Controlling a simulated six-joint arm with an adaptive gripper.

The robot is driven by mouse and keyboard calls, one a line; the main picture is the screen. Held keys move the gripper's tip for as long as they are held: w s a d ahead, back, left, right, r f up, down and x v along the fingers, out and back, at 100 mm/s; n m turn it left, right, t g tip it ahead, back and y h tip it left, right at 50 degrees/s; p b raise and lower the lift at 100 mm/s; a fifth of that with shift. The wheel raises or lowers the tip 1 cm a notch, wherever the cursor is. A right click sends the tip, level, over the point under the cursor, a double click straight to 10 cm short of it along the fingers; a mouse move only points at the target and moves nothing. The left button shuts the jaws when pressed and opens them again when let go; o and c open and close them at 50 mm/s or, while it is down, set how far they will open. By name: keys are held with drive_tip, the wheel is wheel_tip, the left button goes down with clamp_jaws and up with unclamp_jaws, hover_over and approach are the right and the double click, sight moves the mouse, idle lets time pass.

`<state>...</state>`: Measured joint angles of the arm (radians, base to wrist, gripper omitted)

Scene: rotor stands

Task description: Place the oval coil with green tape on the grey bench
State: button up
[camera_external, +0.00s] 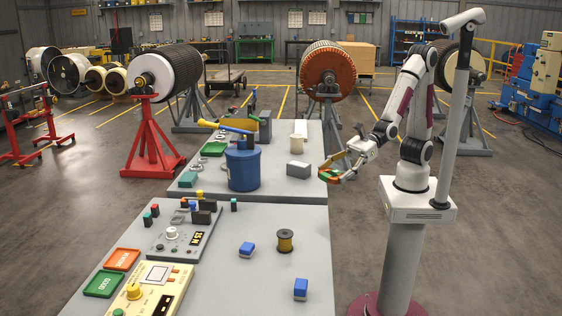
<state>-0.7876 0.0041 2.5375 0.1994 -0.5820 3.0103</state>
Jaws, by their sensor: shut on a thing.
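My gripper (346,170) is shut on the oval coil with green tape (327,177), a small orange-brown loop with a green part. The gripper holds it in the air by the right edge of the benches. The coil is small in view, and the fingers hide part of it. There are two grey bench tops. The far grey bench (276,181) lies to the left of the gripper, and the near grey bench (215,280) lies in front of it.
A wire spool (285,240), blue blocks (247,249) and a yellow meter (151,289) are on the near bench. Its middle has free room.

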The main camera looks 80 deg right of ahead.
wheel_tip(320, 180, up, 6)
drive_tip(key=s+d, duration=0.1)
drive_tip(key=shift+s+d+y, duration=0.25)
drive_tip(key=shift+d+y, duration=0.05)
drive_tip(key=shift+f, duration=0.15)
idle(0.4)
drive_tip(key=shift+w+a+f, duration=0.25)
drive_tip(key=shift+a+f, duration=0.05)
drive_tip(key=shift+f, duration=0.7)
drive_tip(key=shift+w+a+f, duration=0.25)
drive_tip(key=shift+w+f, duration=0.05)
drive_tip(key=shift+f, duration=0.65)
drive_tip(key=shift+w+a+f, duration=0.25)
drive_tip(key=shift+a+f, duration=0.05)
drive_tip(key=shift+f, duration=0.7)
drive_tip(key=w+a+f+m+t+h, duration=0.25)
drive_tip(key=w+f+m+h, duration=0.3)
drive_tip(key=w+f, duration=0.9)
drive_tip(key=w+d+r+m+h, duration=0.2)
drive_tip(key=w+d+r+h, duration=0.1)
drive_tip(key=w+r, duration=0.1)
drive_tip(key=shift+w+d+r, duration=0.15)
drive_tip(key=shift+w+d, duration=0.05)
drive_tip(key=shift+w, duration=0.7)
drive_tip(key=shift+t, duration=0.25)
